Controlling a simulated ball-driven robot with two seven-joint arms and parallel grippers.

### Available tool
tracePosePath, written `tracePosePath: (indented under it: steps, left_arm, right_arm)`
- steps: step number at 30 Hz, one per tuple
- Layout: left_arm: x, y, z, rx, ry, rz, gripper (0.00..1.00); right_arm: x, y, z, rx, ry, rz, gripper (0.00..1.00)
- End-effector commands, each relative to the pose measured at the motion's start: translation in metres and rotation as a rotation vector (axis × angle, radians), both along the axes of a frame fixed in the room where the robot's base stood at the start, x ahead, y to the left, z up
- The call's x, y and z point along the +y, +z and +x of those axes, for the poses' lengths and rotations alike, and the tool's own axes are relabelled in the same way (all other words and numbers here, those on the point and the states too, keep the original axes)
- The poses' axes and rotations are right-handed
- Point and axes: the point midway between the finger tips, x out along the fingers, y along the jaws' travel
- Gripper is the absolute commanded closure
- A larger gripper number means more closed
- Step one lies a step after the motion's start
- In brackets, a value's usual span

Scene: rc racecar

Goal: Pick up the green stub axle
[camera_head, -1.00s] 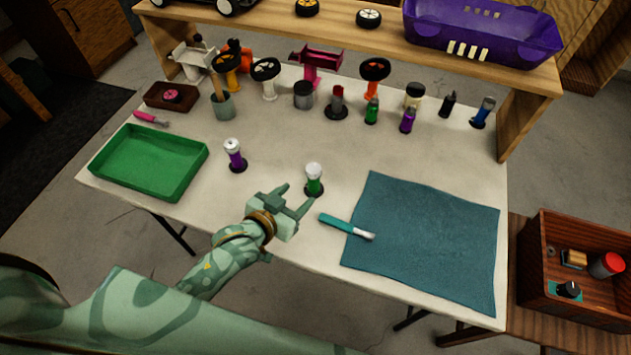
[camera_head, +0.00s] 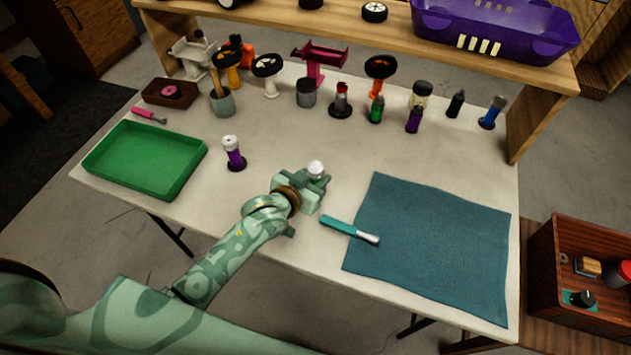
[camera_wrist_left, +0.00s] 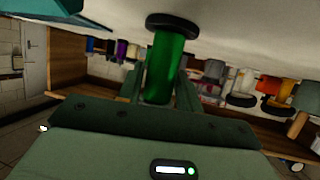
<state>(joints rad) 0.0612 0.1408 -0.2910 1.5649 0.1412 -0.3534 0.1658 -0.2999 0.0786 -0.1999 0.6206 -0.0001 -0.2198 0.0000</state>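The green stub axle (camera_wrist_left: 168,65) is a green cylinder on a black round foot, filling the middle of the left wrist view. In the head view only its white top (camera_head: 316,169) shows well; the gripper hides most of its green body. My left gripper (camera_head: 309,181) is at the axle, with one finger on each side of it. In the left wrist view its fingers (camera_wrist_left: 162,92) lie close beside the cylinder. Whether they press on it is not clear. The axle appears upright on the table. My right gripper is not in view.
A purple, white-topped part (camera_head: 233,151) stands to the left, near a green tray (camera_head: 135,185). A teal-handled tool (camera_head: 345,229) lies partly on a blue-teal mat (camera_head: 430,245) to the right. Several upright parts stand along the back below a wooden shelf (camera_head: 350,28).

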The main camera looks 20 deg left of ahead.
Motion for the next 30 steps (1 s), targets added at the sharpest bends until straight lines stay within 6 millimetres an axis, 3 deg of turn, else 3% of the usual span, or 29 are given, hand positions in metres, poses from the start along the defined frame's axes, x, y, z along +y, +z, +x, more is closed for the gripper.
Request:
tracePosePath:
  steps: [1,3,14,20,28,30]
  left_arm:
    - [0.000,0.000,0.000,0.000,0.000,0.000,0.80]
    - [0.000,0.000,0.000,0.000,0.000,0.000,0.97]
    - [0.000,0.005,0.000,-0.001,0.000,0.000,0.97]
    - [0.000,0.033,0.000,-0.004,-0.002,0.001,0.97]
    - [0.002,0.100,-0.052,-0.004,-0.003,0.000,0.97]
    - [0.003,0.106,-0.073,0.001,-0.002,0.000,0.97]
  right_arm:
    - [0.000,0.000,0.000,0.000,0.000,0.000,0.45]
    - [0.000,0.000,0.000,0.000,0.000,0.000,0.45]
    - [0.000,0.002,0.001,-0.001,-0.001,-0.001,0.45]
    - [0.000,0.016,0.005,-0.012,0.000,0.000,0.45]
    - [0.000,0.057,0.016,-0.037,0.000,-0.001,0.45]
    - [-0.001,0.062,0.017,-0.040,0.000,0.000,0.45]
